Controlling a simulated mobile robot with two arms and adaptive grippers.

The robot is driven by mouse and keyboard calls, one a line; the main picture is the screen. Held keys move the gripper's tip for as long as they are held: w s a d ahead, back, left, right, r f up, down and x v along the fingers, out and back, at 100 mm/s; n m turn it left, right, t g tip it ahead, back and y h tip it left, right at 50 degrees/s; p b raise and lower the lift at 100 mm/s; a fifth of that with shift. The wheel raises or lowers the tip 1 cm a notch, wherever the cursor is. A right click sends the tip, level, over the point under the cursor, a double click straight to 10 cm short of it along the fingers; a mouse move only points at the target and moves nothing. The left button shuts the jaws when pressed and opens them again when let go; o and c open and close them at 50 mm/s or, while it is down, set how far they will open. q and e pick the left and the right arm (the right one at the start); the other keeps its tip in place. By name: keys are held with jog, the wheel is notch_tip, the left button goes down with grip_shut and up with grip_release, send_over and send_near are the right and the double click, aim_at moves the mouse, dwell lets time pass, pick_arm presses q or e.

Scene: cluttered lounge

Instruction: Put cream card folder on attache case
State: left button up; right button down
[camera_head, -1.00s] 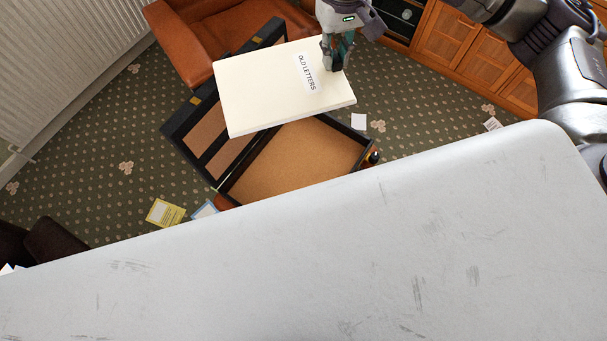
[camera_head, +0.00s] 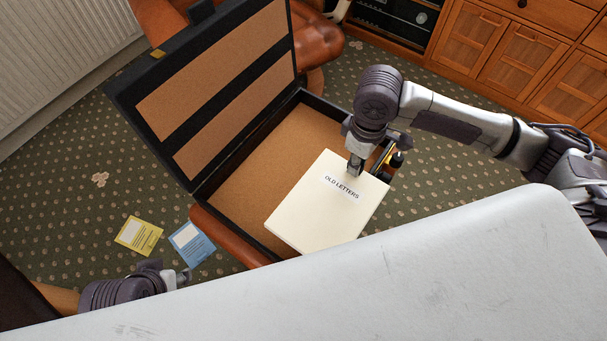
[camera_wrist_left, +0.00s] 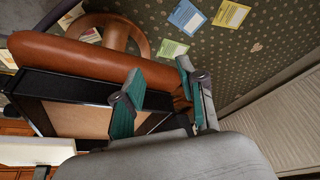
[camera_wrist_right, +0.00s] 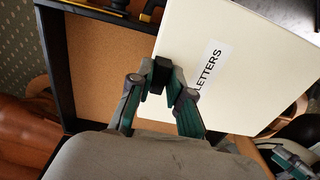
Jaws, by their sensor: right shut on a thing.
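The cream card folder (camera_head: 325,205), labelled OLD LETTERS, is over the near right part of the open attache case (camera_head: 258,165). It overhangs the case's front rim; I cannot tell whether it touches the case. The case stands on a brown leather seat, its cork-lined lid raised at the left. My right gripper (camera_head: 355,170) is shut on the folder's far edge; the right wrist view shows the fingers (camera_wrist_right: 160,78) closed there. My left gripper (camera_head: 183,277) is at lower left, apart from the case. In the left wrist view its fingers (camera_wrist_left: 160,95) are apart and empty.
A yellow card (camera_head: 138,235) and a blue card (camera_head: 191,244) lie on the patterned carpet left of the case. My pale body top fills the foreground. A wooden cabinet (camera_head: 500,55) stands at the back right, and a radiator (camera_head: 60,60) at the left.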

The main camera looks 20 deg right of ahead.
pick_arm(q)
jog(key=w+d+r+t+h+b, duration=0.3)
jog(key=w+d+r+t+b, duration=0.15)
jog(key=w+r+t, duration=0.8)
pick_arm(e)
jog(key=w+a+f, duration=0.1)
jog(key=w+f, duration=0.1)
jog(key=w, duration=0.1)
jog(key=w+a+f, duration=0.1)
jog(key=w+f, duration=0.2)
jog(key=w, duration=0.1)
jog(key=w+f, duration=0.2)
jog(key=w, duration=0.2)
jog(key=shift+w+a+f+b, duration=0.15)
jog(key=shift+a+f+b, duration=0.05)
jog(key=shift+a+b, duration=0.2)
jog(key=shift+f, duration=0.25)
notch_tip(320, 180, down, 3)
jog(key=shift+b, duration=0.8)
jog(key=shift+f, duration=0.1)
jog(key=c, duration=1.1)
grip_release()
pick_arm(q)
notch_tip(320, 180, up, 11)
jog(key=d+m+t+h, duration=0.1)
jog(key=d+t+h, duration=0.1)
jog(key=t, duration=0.4)
jog(key=shift+w+d+f+h, duration=0.2)
jog(key=shift+w+d+h, duration=0.05)
jog(key=shift+w+h, duration=0.15)
